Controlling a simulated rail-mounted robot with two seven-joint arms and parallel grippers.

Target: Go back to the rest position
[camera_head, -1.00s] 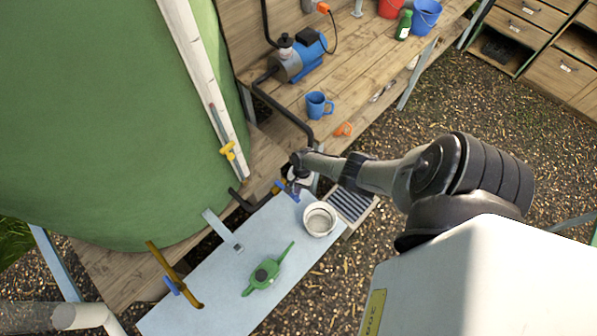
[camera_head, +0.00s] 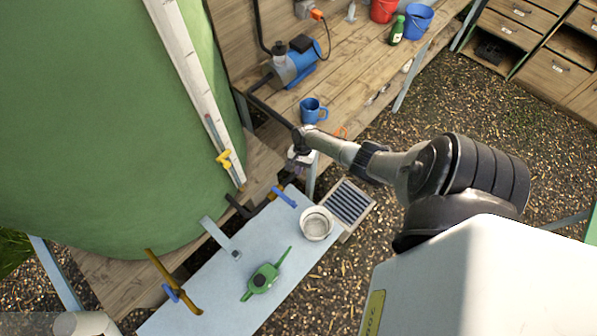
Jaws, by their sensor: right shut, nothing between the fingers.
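My right arm reaches in from the right. Its gripper (camera_head: 289,173) is small in the picture, above the far end of the pale blue bench (camera_head: 217,290), close to a blue-handled tap (camera_head: 284,197). It is shut and holds nothing that I can see. Part of a pale link of my left arm shows at the bottom left corner; the left gripper is out of view.
A white bowl (camera_head: 317,224) and a green tool (camera_head: 263,279) are on the bench. A slatted tray (camera_head: 349,203) lies beside it. The green tank (camera_head: 90,120) stands left. A blue jug (camera_head: 313,111) and a pump (camera_head: 293,64) stand on the wooden bench (camera_head: 345,80).

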